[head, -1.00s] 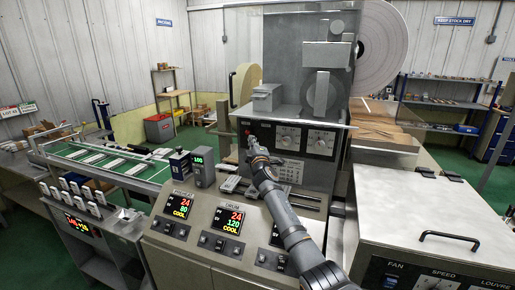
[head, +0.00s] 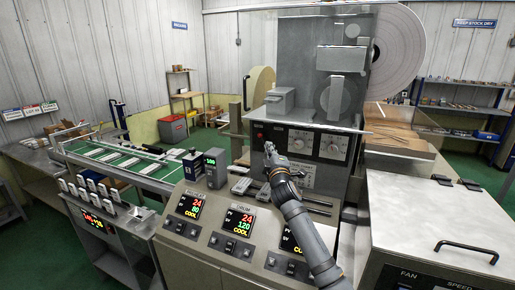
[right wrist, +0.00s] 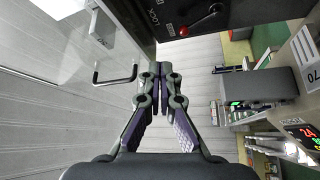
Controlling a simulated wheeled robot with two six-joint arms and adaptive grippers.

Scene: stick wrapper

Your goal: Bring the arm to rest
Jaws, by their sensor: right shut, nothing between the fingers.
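My right gripper (head: 270,150) is in front of the wrapper machine's dark control panel (head: 300,142), below and right of a red knob (head: 259,136). Its arm reaches up from the bottom of the head view. In the right wrist view the fingers (right wrist: 160,85) are shut together with nothing between them. The red-tipped lever (right wrist: 212,10) shows there above and beyond the fingertips. My left gripper is not in view.
The front console with temperature displays (head: 240,220) stands below the arm. A fan cabinet (head: 430,215) stands at the right, and a green-bed conveyor (head: 120,163) at the left.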

